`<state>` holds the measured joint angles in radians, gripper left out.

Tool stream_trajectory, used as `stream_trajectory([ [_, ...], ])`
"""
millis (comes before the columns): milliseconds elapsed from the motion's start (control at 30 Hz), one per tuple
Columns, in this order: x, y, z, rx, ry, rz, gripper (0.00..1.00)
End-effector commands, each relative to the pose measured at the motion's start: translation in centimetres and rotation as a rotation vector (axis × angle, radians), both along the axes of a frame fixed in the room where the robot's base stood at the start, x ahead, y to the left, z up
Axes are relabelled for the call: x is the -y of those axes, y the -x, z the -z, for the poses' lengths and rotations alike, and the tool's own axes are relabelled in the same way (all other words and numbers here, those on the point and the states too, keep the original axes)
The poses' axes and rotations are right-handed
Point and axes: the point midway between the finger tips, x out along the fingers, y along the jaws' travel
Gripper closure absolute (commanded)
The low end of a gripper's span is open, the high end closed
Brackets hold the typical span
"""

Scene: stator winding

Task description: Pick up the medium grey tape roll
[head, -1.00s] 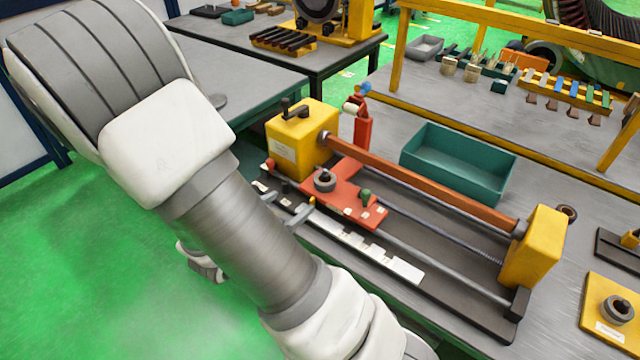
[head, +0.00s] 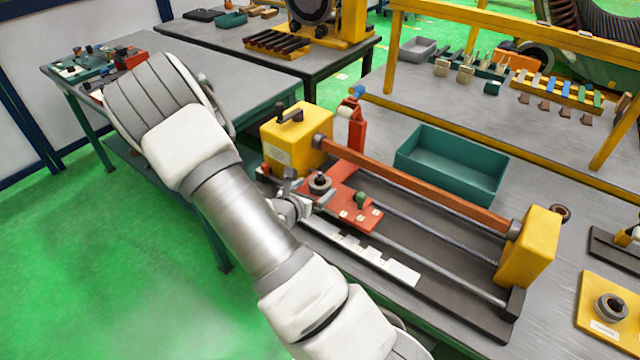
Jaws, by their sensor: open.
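No thing in view can be surely told as the medium grey tape roll. A dark grey ring-shaped piece (head: 320,183) sits on the red carriage plate of the winding machine. A larger grey ring (head: 611,307) sits on a yellow plate at the lower right. My gripper (head: 300,203) shows only in part beside the red carriage, just left of and below the dark grey ring. It is open, with nothing seen between its fingers. My own arm covers much of the wrist.
The winding machine has yellow end blocks (head: 530,247) and a long orange bar (head: 425,190) across the bench. A green bin (head: 452,165) stands behind it. A grey side table (head: 215,75) with parts on it is at the left. A yellow rail (head: 490,135) crosses the bench behind.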

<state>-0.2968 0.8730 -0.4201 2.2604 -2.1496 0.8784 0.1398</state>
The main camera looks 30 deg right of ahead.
Motion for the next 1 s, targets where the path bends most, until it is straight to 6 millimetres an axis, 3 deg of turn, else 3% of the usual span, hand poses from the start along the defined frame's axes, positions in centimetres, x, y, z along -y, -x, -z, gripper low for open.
stream_trajectory([
  [133, 1.5, -0.8, 0.6, 0.000, 0.001, 0.002, 0.00],
  [400, 1.7, -1.0, 0.8, 0.000, 0.000, 0.000, 0.00],
  [867, 1.7, -1.0, 0.8, 0.000, 0.000, 0.000, 0.81],
  [1000, 1.7, -1.0, 0.8, 0.001, 0.001, 0.000, 0.83],
])
